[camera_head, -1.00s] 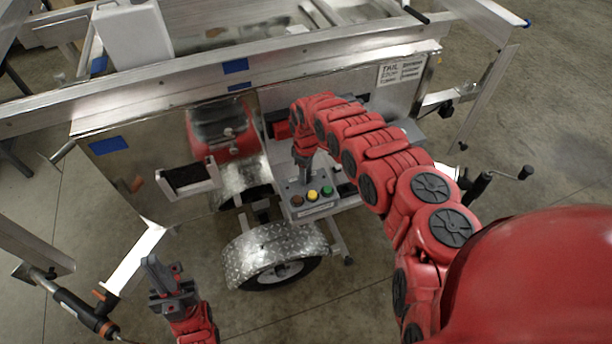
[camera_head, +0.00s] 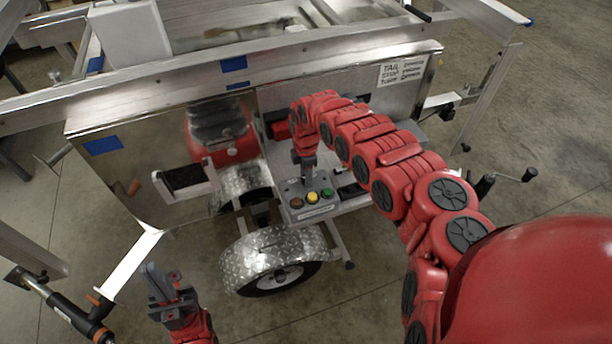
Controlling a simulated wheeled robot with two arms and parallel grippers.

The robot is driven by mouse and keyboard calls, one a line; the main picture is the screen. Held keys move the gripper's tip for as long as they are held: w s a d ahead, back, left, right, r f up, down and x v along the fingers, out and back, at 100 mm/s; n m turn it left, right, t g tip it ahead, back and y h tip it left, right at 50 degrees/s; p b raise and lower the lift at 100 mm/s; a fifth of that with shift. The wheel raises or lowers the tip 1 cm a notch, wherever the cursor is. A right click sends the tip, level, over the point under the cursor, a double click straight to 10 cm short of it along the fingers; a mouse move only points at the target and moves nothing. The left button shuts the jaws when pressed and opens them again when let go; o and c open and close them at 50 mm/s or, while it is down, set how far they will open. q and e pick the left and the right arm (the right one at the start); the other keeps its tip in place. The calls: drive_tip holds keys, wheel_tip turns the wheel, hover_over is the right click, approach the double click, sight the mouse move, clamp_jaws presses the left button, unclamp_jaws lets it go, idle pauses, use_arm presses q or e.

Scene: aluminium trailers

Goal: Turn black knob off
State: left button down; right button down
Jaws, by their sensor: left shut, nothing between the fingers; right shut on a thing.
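A grey control box (camera_head: 316,212) sits on a shelf at the trailer's side, in the middle of the head view. On its top are a brown-red button (camera_head: 296,203), a yellow button (camera_head: 312,197) and a green button (camera_head: 327,193). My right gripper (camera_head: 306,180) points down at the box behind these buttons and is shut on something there. The black knob is not clearly visible; the gripper covers that spot. My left gripper (camera_head: 160,281) is shut and empty at lower left, low over the floor and away from the box.
The aluminium trailer (camera_head: 240,80) spans the view, with a shiny side panel on the left. A diamond-plate fender (camera_head: 262,252) and wheel (camera_head: 282,278) stand below the box. A white box (camera_head: 130,38) is on the trailer. A crank handle (camera_head: 528,174) sticks out at right.

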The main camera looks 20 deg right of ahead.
idle(0.3)
drive_tip(key=shift+c, duration=2.2)
unclamp_jaws()
wheel_tip(320, 180, up, 17)
drive_tip(key=b, duration=0.2)
drive_tip(key=shift+r, duration=0.2)
drive_tip(key=shift+f, duration=0.1)
